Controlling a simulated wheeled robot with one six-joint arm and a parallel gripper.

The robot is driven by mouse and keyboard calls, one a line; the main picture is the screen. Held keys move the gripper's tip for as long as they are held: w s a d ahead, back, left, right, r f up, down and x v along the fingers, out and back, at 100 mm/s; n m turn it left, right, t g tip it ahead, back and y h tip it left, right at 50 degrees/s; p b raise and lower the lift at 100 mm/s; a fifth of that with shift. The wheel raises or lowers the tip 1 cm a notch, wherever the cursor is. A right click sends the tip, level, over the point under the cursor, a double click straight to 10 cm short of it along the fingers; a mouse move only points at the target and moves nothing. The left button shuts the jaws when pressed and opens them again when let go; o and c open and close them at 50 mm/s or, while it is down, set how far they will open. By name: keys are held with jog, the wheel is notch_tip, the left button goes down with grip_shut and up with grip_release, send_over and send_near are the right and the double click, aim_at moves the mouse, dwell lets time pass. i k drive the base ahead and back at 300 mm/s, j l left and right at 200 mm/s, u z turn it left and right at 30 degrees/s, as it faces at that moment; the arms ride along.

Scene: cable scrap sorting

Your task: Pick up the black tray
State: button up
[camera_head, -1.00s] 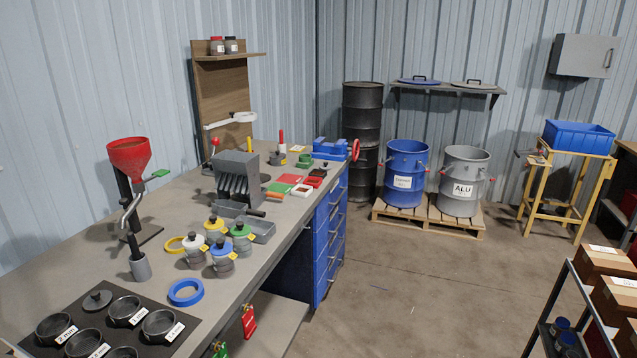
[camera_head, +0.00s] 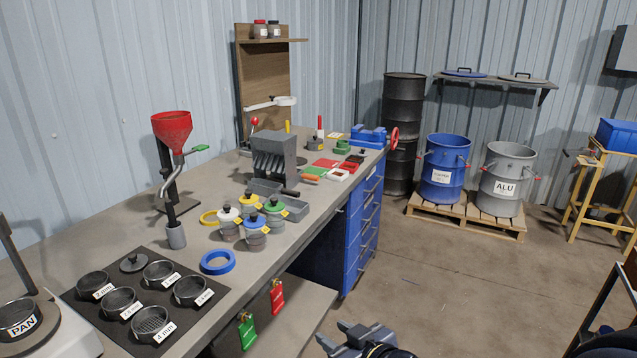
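A small black tray (camera_head: 355,158) appears to lie toward the far end of the workbench (camera_head: 215,260), just behind a red tray (camera_head: 349,166). It is small and partly hidden by its neighbours. My gripper (camera_head: 334,335) shows at the bottom edge of the picture, partly cut off. Its two grey fingers look apart, with nothing seen between them. It is over the floor side, in front of the bench and far from the tray.
A white tray (camera_head: 338,174) and a flat red piece (camera_head: 325,162) lie close by. A grey slotted block (camera_head: 273,158), several lidded pots and a blue ring (camera_head: 217,262) stand nearer. The floor (camera_head: 430,270) right of the bench is clear.

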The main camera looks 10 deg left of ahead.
aim_at(352, 158)
jog(key=i+l+u, duration=0.25)
jog(key=i, duration=0.2)
jog(key=i+l+u, duration=0.1)
jog(key=i+u, duration=0.15)
jog(key=i, duration=0.15)
jog(key=i+l+u, duration=0.4)
jog(key=i+l, duration=2.05)
jog(key=i, duration=0.05)
